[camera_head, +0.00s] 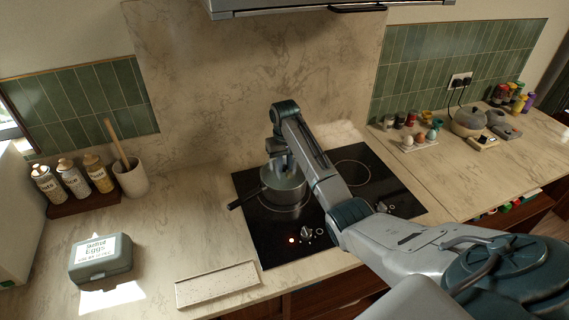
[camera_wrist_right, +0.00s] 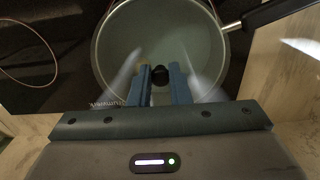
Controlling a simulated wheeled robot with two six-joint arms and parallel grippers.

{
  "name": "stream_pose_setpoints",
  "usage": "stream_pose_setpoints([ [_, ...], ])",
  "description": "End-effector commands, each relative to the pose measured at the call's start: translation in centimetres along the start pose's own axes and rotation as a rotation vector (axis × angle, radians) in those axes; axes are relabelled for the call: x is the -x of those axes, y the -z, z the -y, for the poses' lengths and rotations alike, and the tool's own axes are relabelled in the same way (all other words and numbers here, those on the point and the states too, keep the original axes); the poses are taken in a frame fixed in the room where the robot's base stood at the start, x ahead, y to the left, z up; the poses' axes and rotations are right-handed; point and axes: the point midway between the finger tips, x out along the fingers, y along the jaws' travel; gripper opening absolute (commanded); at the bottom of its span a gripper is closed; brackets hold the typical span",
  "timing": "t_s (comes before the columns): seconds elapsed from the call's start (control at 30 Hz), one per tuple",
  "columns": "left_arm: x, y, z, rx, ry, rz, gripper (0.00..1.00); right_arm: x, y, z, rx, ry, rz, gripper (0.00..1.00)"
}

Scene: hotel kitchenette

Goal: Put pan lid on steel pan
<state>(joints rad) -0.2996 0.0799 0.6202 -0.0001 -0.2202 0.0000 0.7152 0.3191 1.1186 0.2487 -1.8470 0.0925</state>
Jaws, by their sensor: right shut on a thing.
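The steel pan (camera_head: 284,196) stands on the left part of the black hob, its dark handle pointing left. In the right wrist view its long black handle (camera_wrist_right: 279,12) runs off to the upper right. The pan lid (camera_wrist_right: 150,30) looks like clear glass with a steel rim and a small black knob. My right gripper (camera_head: 283,163) is over the pan and shut on the lid's knob, seen between the fingers in the right wrist view (camera_wrist_right: 160,76). The lid is roughly centred over the pan; I cannot tell whether it touches the rim. My left gripper is not in view.
The hob (camera_head: 262,237) has a free right side. An egg box (camera_head: 101,262), a pale tray (camera_head: 217,284), bottles and a utensil pot (camera_head: 131,179) stand left. Egg cups, jars and another pot (camera_head: 468,123) stand right. The range hood (camera_head: 290,8) is above.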

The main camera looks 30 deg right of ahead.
Motion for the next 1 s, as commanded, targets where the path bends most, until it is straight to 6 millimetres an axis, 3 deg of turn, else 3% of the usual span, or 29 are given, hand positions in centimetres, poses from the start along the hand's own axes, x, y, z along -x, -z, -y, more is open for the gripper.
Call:
stream_pose_setpoints([
  [0.37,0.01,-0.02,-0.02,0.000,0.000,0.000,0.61,-0.01,0.02,0.01,0.000,0.000,-0.001,0.00],
  [0.4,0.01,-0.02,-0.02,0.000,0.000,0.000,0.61,0.00,0.02,0.01,0.000,0.000,-0.001,0.25],
  [0.5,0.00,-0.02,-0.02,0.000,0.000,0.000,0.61,-0.01,0.02,0.01,0.000,0.000,0.000,0.42],
  [0.7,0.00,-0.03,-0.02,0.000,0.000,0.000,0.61,-0.03,0.01,0.00,0.000,0.000,0.000,0.42],
  [0.8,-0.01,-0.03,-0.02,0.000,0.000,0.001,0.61,-0.08,-0.02,0.00,0.000,0.000,0.001,0.62],
  [1.0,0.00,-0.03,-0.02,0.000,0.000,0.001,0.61,-0.07,-0.01,0.00,0.000,0.000,0.001,0.64],
])
